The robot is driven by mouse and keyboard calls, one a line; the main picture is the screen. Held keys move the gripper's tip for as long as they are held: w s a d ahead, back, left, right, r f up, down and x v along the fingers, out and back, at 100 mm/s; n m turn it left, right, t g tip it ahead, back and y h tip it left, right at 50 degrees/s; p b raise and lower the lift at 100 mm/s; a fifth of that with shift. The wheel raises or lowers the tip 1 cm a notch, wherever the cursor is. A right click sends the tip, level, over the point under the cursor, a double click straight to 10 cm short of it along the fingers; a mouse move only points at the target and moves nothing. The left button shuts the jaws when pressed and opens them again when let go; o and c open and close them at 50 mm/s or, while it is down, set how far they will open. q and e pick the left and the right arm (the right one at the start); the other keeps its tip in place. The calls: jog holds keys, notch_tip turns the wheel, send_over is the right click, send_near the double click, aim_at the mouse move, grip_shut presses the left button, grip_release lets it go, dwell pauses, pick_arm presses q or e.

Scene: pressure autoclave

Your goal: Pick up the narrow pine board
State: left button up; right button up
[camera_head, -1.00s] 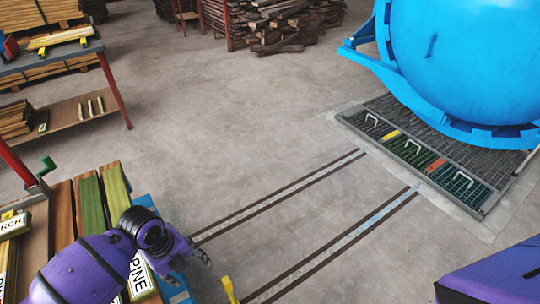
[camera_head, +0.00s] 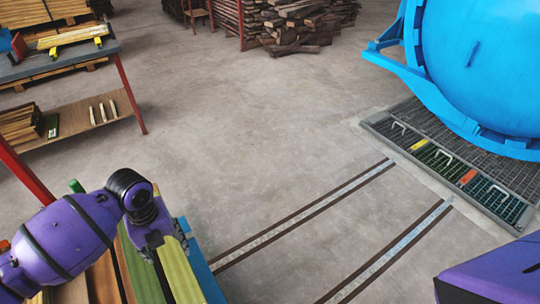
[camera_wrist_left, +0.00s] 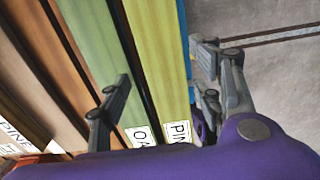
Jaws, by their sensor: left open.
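The narrow pine board (camera_head: 180,276) is yellow-green and lies at the right end of a row of boards; only part of it shows beyond my arm. In the left wrist view the board (camera_wrist_left: 160,60) carries a partly hidden label reading "PIN". My left gripper (camera_head: 167,246) is open over the board. In the wrist view its fingers (camera_wrist_left: 163,68) are on either side of the board, one over the neighbouring green board and one past the outer edge. I cannot tell the exact height or any contact. My right gripper is out of view.
A green board (camera_wrist_left: 95,45), labelled "OA" where visible, lies beside the pine with a dark gap between. Brown boards (camera_wrist_left: 45,75) lie further left. A blue support edge (camera_head: 203,270) runs along the right. A blue autoclave (camera_head: 485,70) stands far right; the middle floor is clear.

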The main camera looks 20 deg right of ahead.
aim_at(174, 260)
pick_arm(q)
notch_tip(174, 260, down, 8)
jog(key=shift+w+d+r, duration=0.1)
jog(key=shift+w+r, duration=0.05)
dwell(0.3)
jog(key=c, duration=1.1)
jog(key=shift+w+r, duration=0.1)
jog(key=shift+c, duration=0.9)
